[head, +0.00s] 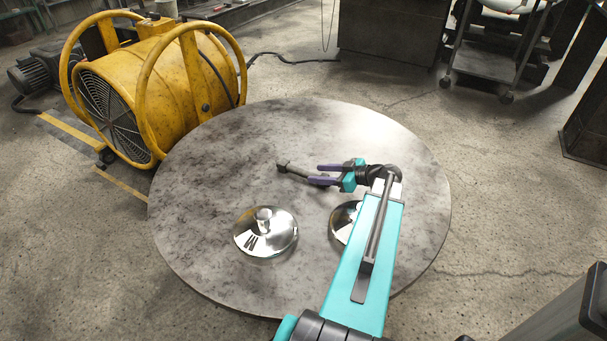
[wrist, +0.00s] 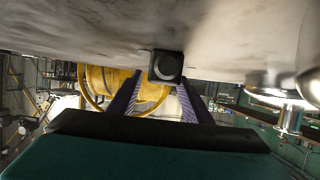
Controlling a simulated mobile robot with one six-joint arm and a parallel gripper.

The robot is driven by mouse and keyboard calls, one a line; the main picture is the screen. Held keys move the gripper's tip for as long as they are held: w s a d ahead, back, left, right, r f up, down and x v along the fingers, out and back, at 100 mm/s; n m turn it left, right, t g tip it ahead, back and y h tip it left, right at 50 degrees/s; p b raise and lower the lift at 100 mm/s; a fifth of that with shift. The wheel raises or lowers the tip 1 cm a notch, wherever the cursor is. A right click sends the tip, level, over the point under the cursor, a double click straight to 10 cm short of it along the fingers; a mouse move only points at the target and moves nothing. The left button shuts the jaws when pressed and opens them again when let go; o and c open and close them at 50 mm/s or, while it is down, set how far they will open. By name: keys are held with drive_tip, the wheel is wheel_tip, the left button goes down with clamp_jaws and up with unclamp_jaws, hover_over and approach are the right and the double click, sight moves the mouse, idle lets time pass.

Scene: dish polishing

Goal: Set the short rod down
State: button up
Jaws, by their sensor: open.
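The short rod (head: 294,170) is dark grey with a thicker block at its far end. It lies low over the round grey table, right of the table's middle in the wrist view (wrist: 166,66), where its dark end shows. My gripper (head: 314,174) has purple fingers and points left, low over the table. Its fingers are apart, one on each side of the rod's near end. In the wrist view, the finger tips (wrist: 158,80) stand apart below the rod's end. I cannot tell if the rod touches the table along its length.
The round table (head: 200,190) carries a shiny metal dish (head: 265,243) with a knob. A second shiny dish (head: 340,222) is partly hidden by my arm. A yellow drum fan (head: 170,85) stands beyond the table's left edge. The table's back and left are clear.

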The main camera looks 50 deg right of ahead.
sight(308, 172)
drive_tip(key=shift+r+b+x, duration=0.15)
drive_tip(key=shift+b+x, duration=0.15)
drive_tip(key=shift+x, duration=1)
drive_tip(key=shift+r+b+x, duration=0.15)
drive_tip(key=shift+b+x, duration=0.15)
drive_tip(key=shift+x, duration=1)
drive_tip(key=shift+w+a, duration=0.1)
drive_tip(key=shift+a, duration=0.1)
drive_tip(key=shift+c, duration=0.3)
clamp_jaws()
drive_tip(key=shift+r, duration=0.15)
